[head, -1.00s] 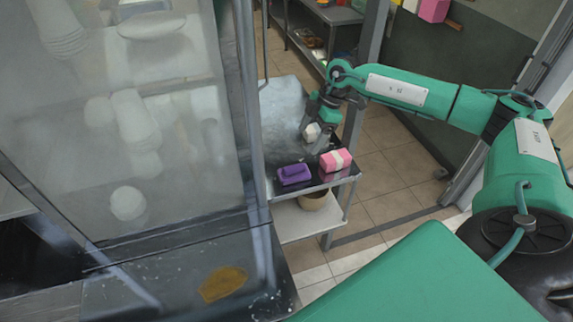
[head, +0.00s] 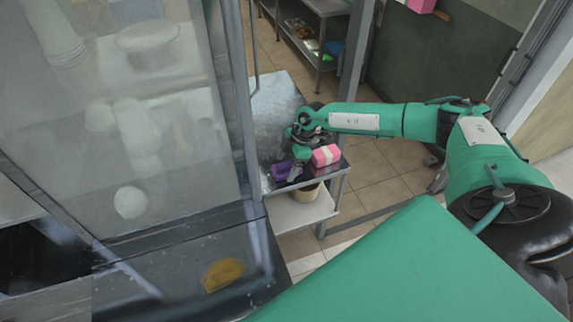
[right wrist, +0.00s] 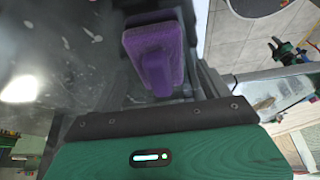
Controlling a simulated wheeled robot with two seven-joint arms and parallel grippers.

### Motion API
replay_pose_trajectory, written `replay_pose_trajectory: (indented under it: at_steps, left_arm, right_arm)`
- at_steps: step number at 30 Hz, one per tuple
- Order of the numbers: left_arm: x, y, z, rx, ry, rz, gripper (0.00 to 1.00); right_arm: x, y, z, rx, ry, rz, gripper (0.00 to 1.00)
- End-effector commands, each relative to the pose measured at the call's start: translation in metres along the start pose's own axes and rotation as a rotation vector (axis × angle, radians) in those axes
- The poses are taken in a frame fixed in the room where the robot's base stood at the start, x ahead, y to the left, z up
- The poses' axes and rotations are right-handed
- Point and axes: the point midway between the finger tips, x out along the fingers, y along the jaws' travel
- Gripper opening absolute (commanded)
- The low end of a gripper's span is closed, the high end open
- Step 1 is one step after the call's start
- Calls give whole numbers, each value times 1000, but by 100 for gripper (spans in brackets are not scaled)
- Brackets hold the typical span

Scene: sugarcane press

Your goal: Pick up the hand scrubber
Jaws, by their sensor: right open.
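The purple hand scrubber (head: 280,171) lies on the dark front part of a small metal table in the head view. It also shows in the right wrist view (right wrist: 152,50), just beyond the dark edge of my gripper housing. My right gripper (head: 295,173) is open, low over the table and right at the scrubber. It hides part of the scrubber in the head view. I cannot tell whether the fingers touch it. My left gripper is not in view.
A pink block with a pale band (head: 326,155) lies close to the right of the scrubber. A tan container (head: 306,192) stands on the table's lower shelf (head: 300,213). A metal post and clear panel stand close on the left. The table's back surface (head: 275,105) looks clear.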

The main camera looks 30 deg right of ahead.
Motion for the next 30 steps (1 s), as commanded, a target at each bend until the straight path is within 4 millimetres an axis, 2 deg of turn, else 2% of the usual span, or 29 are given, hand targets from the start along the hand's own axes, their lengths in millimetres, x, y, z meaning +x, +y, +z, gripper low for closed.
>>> replay_pose_trajectory:
  at_steps: [9, 16, 25, 30]
  left_arm:
    - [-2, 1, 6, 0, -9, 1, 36]
    - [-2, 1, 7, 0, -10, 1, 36]
    - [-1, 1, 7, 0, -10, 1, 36]
    - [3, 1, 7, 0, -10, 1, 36]
  right_arm:
    - [6, 0, 1, 0, 0, 2, 76]
    - [6, 0, 0, 0, 0, 1, 31]
    - [5, 0, 0, 0, 0, 2, 29]
    - [-5, 1, -4, 0, 1, 3, 29]
